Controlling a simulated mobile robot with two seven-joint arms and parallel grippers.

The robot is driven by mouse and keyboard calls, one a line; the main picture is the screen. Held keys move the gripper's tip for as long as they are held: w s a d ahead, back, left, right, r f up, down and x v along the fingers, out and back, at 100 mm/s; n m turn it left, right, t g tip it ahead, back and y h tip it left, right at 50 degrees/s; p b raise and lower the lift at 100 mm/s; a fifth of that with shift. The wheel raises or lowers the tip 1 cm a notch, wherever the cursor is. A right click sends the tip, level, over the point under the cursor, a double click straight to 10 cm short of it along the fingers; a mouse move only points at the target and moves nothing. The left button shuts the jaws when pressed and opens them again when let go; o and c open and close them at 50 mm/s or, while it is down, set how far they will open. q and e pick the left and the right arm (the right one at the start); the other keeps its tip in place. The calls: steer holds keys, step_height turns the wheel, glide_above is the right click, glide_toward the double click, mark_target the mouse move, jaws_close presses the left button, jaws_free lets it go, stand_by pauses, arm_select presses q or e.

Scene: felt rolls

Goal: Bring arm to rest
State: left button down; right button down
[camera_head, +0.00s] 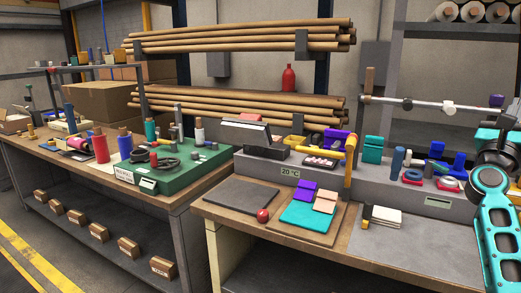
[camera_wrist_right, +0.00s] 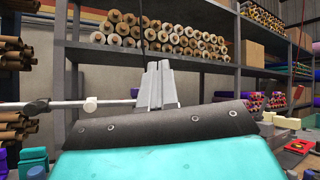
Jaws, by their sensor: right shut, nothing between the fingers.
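My right arm (camera_head: 497,235), teal with dark joints, stands upright at the right edge in the head view. Its gripper is outside that view. In the right wrist view my right gripper (camera_wrist_right: 157,84) shows as two grey fingers pressed together, with nothing between them. It points toward the shelves of rolls and touches nothing that I can see. My left arm and left gripper are in neither view.
A workbench with a grey raised ledge (camera_head: 262,168) holds felt pieces, spools and a red ball (camera_head: 263,215). A metal rod (camera_head: 425,104) runs above the ledge near my right arm. A green case (camera_head: 185,175) sits on the left bench. Shelved rolls (camera_wrist_right: 160,32) stand behind.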

steer(key=s+d+r+h, duration=0.2)
steer(key=s+d+r, duration=0.1)
steer(key=s+r, duration=0.15)
steer(key=w+a+f+m+t+y, duration=0.2)
steer(key=a+f+m+y, duration=0.55)
steer(key=f+m, duration=0.35)
steer(key=w+a+f+m+t+y, duration=0.1)
steer(key=a+f+m+t+y, duration=0.1)
steer(key=a+f+m+y, duration=0.65)
steer(key=w+a+f+m+t+y, duration=0.3)
steer(key=f+m+y, duration=0.55)
steer(key=m, duration=0.75)
steer(key=s+a+f+n+g, duration=0.45)
steer(key=s+f, duration=0.35)
steer(key=f, duration=0.2)
steer(key=s+a+f+n+g+y, duration=0.1)
steer(key=s+a+f+n+g, duration=0.25)
steer(key=s+f+n, duration=0.4)
steer(key=s+a+f+n+g, duration=0.3)
steer(key=s+a+f+n, duration=0.15)
steer(key=s+f, duration=0.55)
steer(key=w+a+m, duration=0.1)
steer(key=a+m, duration=0.4)
steer(key=a, duration=0.4)
steer(key=shift+a+f+t, duration=0.4)
steer(key=shift+f, duration=0.05)
steer(key=shift+d, duration=0.2)
